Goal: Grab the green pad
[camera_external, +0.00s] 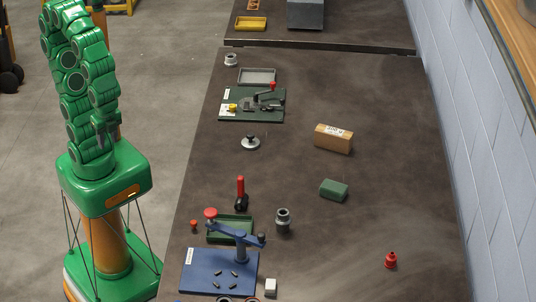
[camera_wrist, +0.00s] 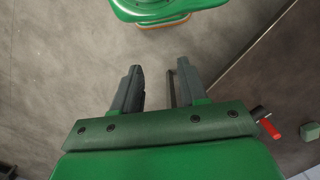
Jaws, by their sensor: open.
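The green pad (camera_external: 334,189) is a small dark green block lying on the dark workbench (camera_external: 375,230), right of its middle. My gripper (camera_wrist: 157,85) shows in the wrist view with its two dark fingers apart and nothing between them. It points down over the concrete floor beside the bench edge. In the external view my arm is folded above its base, left of the bench, far from the pad. The gripper's fingers are hard to make out there.
A wooden block (camera_external: 333,138) with a white label lies just behind the pad. A red weight-like piece (camera_external: 390,261) stands to the front right.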

